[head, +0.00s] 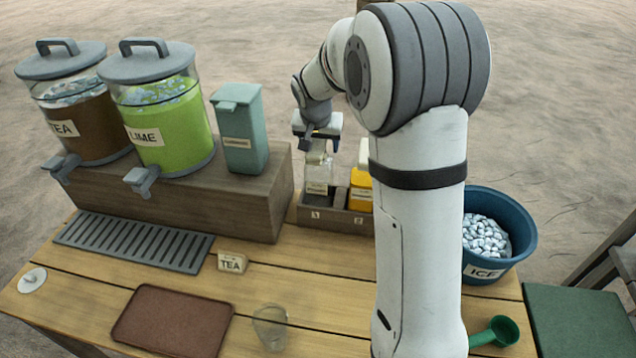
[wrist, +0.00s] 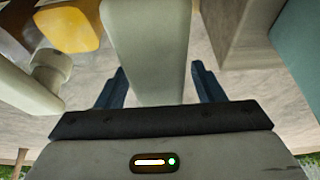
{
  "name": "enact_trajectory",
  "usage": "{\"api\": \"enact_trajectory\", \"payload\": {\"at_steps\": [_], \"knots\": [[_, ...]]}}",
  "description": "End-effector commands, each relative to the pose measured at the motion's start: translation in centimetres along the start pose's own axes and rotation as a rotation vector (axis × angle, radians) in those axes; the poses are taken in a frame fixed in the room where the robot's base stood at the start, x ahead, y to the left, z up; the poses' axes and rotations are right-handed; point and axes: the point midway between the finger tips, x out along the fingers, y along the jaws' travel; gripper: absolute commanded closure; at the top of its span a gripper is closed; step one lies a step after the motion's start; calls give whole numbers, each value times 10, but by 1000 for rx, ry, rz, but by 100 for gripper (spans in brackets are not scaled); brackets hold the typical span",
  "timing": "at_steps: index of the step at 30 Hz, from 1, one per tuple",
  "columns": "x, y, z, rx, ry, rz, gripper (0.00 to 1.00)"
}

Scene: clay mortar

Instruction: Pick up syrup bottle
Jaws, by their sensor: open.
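My gripper (head: 318,138) is above the wooden bottle rack, over a pale syrup bottle (head: 317,180) with a small label in the left compartment. A yellow syrup bottle (head: 361,191) stands to its right. In the wrist view, my gripper (wrist: 158,78) is open, with one dark finger on each side of a pale upright part (wrist: 150,45), which looks like the top of the pale bottle. I cannot tell if either finger touches it. The yellow bottle (wrist: 70,25) shows at upper left, with a pale pump-like part (wrist: 50,70) beside it.
A teal canister (head: 240,130) stands on a wooden block (head: 225,200) left of the rack (head: 335,219), with tea (head: 85,120) and lime (head: 165,120) dispensers beyond. A blue ice bucket (head: 515,240) is at right. A brown tray (head: 172,322) and glass (head: 270,328) are in front.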

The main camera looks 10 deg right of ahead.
Motion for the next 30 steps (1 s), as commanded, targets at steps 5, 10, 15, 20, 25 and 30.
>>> {"api": "enact_trajectory", "payload": {"at_steps": [5, 10, 15, 20, 25, 30], "knots": [[0, 0, 0, -1, 0, 0, 40], [0, 0, 0, -1, 0, 0, 54], [0, -1, 0, -1, 0, -1, 68], [0, -1, 0, -1, 0, -1, 81], [0, -1, 0, -2, 0, -1, 95], [-1, -1, 0, -2, 0, -1, 100]]}}
